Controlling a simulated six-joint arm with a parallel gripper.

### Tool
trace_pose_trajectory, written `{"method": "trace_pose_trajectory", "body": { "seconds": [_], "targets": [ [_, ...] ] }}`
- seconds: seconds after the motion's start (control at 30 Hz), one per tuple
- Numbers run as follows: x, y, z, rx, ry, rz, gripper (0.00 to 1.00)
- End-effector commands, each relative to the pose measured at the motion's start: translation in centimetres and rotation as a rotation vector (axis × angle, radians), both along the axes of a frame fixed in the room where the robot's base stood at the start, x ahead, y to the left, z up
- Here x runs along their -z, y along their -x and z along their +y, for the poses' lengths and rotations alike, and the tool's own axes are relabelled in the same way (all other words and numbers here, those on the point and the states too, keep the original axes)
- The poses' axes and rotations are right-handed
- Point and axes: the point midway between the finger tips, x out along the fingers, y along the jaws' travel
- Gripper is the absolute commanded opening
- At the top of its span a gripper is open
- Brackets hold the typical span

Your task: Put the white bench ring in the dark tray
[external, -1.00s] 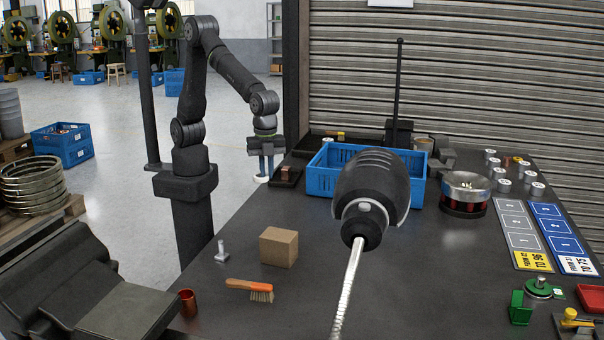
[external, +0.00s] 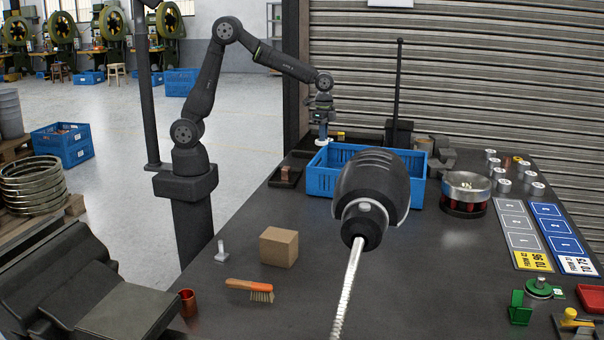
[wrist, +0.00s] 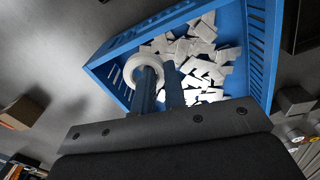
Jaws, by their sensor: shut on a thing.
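The white bench ring (wrist: 130,70) is held at my fingertips in the wrist view. One finger passes through its hole and the other is outside it. My gripper (external: 321,137) is shut on the ring, which shows as a small white spot (external: 321,142) in the external view, raised near the back left of the blue crate. A low dark tray-like shape (external: 301,153) lies behind and left of the crate; I take it to be the dark tray. Its inside is mostly hidden by the crate and my gripper.
The blue crate (external: 319,181) holds many pale flat pieces (wrist: 205,65) and lies below the ring in the wrist view. A large drill (external: 372,190) blocks part of the external view.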

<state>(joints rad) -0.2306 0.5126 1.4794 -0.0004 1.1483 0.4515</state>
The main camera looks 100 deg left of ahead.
Motion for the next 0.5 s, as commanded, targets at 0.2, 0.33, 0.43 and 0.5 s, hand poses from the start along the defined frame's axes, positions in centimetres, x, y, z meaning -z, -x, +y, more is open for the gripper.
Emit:
{"method": "trace_pose_trajectory", "body": {
  "seconds": [0.2, 0.33, 0.43, 0.5],
  "targets": [
    [0.0, 2.6, 9.4, -0.190, 0.000, 0.000, 0.00],
    [0.0, 4.8, 14.4, -0.295, 0.000, 0.000, 0.00],
    [0.0, 6.5, 17.5, -0.363, 0.001, 0.000, 0.00],
    [0.0, 7.5, 19.1, -0.402, 0.001, 0.000, 0.00]
  ]
}}
